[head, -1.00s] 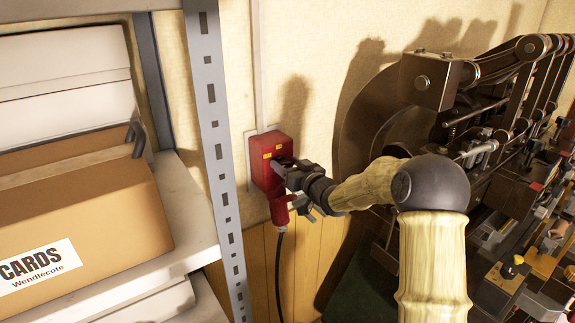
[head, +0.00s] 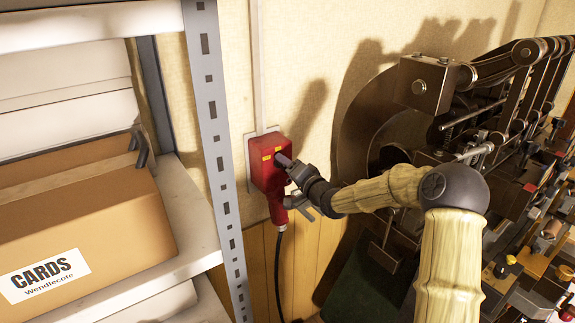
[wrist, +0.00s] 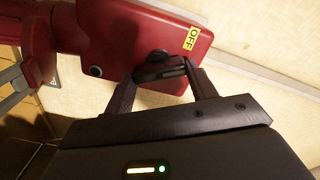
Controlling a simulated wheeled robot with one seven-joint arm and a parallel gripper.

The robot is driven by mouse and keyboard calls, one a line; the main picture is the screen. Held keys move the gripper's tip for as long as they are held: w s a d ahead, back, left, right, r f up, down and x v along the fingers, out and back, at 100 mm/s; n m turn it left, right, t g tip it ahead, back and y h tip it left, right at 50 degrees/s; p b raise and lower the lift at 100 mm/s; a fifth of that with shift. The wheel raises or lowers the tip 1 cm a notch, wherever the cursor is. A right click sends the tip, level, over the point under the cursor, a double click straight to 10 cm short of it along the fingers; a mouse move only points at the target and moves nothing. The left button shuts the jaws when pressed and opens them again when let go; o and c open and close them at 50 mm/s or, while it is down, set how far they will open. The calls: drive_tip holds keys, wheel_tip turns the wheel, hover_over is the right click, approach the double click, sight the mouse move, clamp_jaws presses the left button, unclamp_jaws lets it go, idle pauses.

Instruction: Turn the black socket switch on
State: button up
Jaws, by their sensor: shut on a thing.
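The red socket box (head: 262,178) is mounted on the wall, with small yellow labels on its face; one reads OFF in the wrist view. The black switch (wrist: 158,68) sticks out from the box face in the wrist view, near the OFF label. My gripper (head: 285,160) is at the box front, and its jaws are shut on the switch, one finger at each side. In the head view my gripper largely hides the switch. A red plug (head: 296,201) sits at the underside of the box with a black cable (head: 278,265) hanging down.
A grey metal shelf post (head: 215,140) stands close left of the box; the shelf holds a cardboard CARDS box (head: 100,225). A large dark machine (head: 400,110) stands to the right, near my arm. Bare wall lies around the box.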

drive_tip(key=m, duration=0.6)
drive_tip(key=shift+d+f+m+p, duration=0.1)
drive_tip(key=shift+f+m+p, duration=0.1)
drive_tip(key=shift+m+p, duration=0.1)
idle(0.4)
drive_tip(key=o, duration=1)
drive_tip(key=shift+s, duration=0.1)
drive_tip(key=b+v, duration=0.4)
drive_tip(key=v, duration=1.3)
drive_tip(key=shift+s+d+b, duration=0.1)
drive_tip(key=shift+d+b, duration=0.05)
drive_tip(key=shift+b, duration=0.25)
